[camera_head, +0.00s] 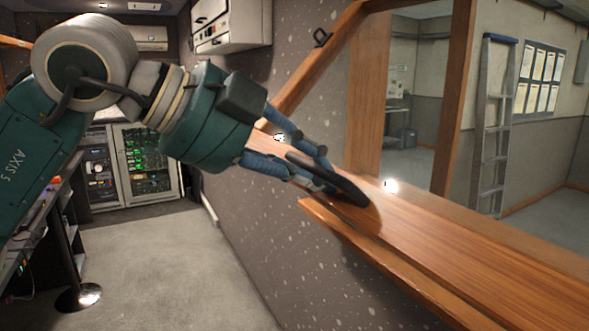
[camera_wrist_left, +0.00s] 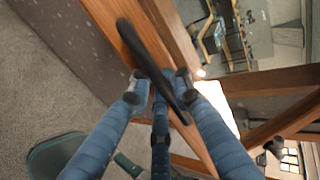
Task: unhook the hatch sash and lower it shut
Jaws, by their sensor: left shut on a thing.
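A long wooden rail (camera_head: 470,235) runs along the bottom of the framed hatch opening. A dark curved handle (camera_head: 352,190) lies along it at its near left end. My left gripper (camera_head: 325,170) reaches in from the left and is shut on this handle. In the left wrist view the blue fingers (camera_wrist_left: 165,82) close around the dark handle (camera_wrist_left: 138,42), with the wooden rail (camera_wrist_left: 122,45) beneath. A small black hook (camera_head: 321,38) sits at the upper left of the frame. I cannot tell whether the rail belongs to the sash or the sill. My right gripper is out of view.
A wooden ledge (camera_head: 350,245) juts from the speckled wall (camera_head: 235,180) below the rail. A wooden post (camera_head: 453,95) stands at the opening. Beyond it are a ladder (camera_head: 493,125) and papers on a wall. Equipment racks (camera_head: 148,165) stand at the back left.

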